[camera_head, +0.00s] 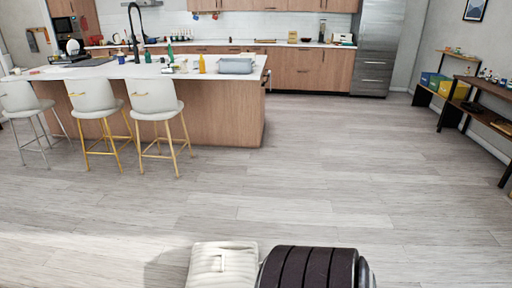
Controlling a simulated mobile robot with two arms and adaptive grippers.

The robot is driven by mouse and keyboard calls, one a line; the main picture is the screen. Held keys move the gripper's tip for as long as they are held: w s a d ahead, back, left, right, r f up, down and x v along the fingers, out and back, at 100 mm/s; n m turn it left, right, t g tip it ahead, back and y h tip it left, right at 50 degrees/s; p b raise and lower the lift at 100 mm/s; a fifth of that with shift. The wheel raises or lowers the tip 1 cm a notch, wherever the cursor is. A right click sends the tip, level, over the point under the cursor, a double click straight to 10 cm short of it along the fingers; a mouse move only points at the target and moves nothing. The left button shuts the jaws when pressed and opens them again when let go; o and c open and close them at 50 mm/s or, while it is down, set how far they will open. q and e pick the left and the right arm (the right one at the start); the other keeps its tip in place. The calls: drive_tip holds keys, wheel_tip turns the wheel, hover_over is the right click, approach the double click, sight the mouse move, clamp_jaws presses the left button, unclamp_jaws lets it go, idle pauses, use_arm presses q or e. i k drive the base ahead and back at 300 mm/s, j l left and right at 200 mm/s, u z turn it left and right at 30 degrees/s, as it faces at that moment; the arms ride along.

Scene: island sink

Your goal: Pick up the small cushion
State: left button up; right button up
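A small off-white padded thing (222,268), which looks like the small cushion, is at the bottom edge of the view, left of centre. Its lower part is cut off by the frame edge. A dark, ribbed, rounded shape (310,268) is right beside it on the right; I cannot tell what it is or whether the two touch. Neither of my grippers can be made out in this view.
Open grey wood floor (330,190) lies ahead. A kitchen island (225,115) with several white stools (155,100) stands at the back left. A fridge (377,50) is at the far wall. Dark shelves (485,95) with bins line the right wall.

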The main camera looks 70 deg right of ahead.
sight(226, 264)
drive_tip(key=z, duration=2.05)
drive_tip(key=i+j+z, duration=0.2)
drive_tip(key=z, duration=0.25)
drive_tip(key=i+j+z, duration=0.25)
drive_tip(key=z, duration=0.25)
drive_tip(key=j, duration=0.1)
